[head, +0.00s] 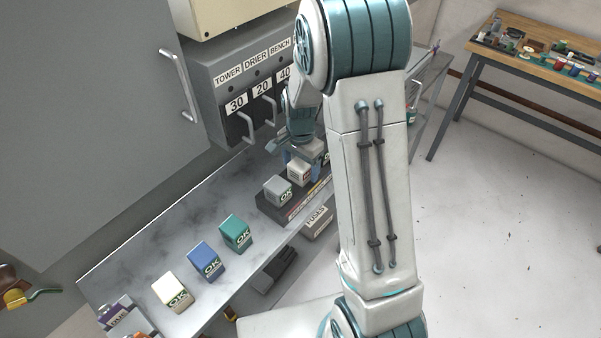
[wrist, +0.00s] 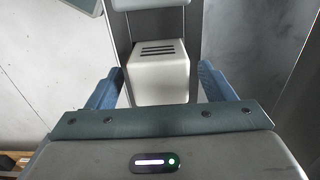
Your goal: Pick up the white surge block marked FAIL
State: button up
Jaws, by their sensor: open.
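A white block (head: 299,172) sits in the dark rack (head: 268,208) on the shelf, directly below my gripper (head: 300,155). A small reddish label shows on its front, too small to read. In the wrist view the white block (wrist: 158,78) has dark slots on its face and stands between the two blue fingers of my gripper (wrist: 160,85). The fingers are open, with a gap visible on both sides of the block. Its label is not visible in the wrist view.
A grey block (head: 278,189) marked OK stands left of the white one in the rack. Green (head: 236,231), blue (head: 206,260) and cream (head: 172,290) OK blocks stand along the grey shelf (head: 130,262). A handled cabinet (head: 240,85) rises behind. My arm hides the rack's right end.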

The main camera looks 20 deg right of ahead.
jog(key=c, duration=1.1)
jog(key=shift+r, duration=0.1)
jog(key=shift+c, duration=0.2)
